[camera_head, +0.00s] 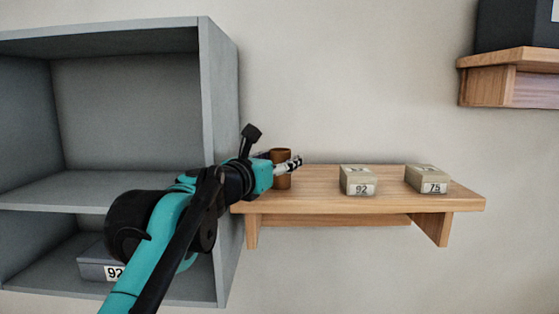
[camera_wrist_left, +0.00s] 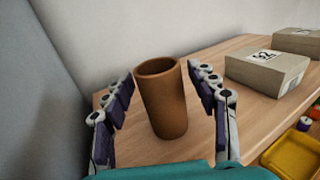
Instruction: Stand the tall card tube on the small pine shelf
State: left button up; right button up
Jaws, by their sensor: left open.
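The tall card tube (camera_head: 281,156) is a brown open-topped cylinder. It stands upright on the small pine shelf (camera_head: 310,205), near the shelf's left end. It also shows in the left wrist view (camera_wrist_left: 163,100), standing between the two fingers. My left gripper (camera_head: 283,166) is open around the tube, with a gap visible on each side in the left wrist view (camera_wrist_left: 162,92). Part of the tube is hidden behind a finger in the head view. My right gripper is not in view.
Two boxes, marked 92 (camera_head: 358,180) and 75 (camera_head: 427,179), sit on the shelf to the right. A grey cabinet (camera_head: 222,150) stands close at left, with another box (camera_head: 100,265) inside. A higher wooden shelf (camera_head: 510,82) is at upper right. A yellow tray (camera_wrist_left: 292,158) lies below.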

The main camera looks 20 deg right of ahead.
pick_arm(q)
jog(key=b+v, duration=0.1)
jog(key=v, duration=1.1)
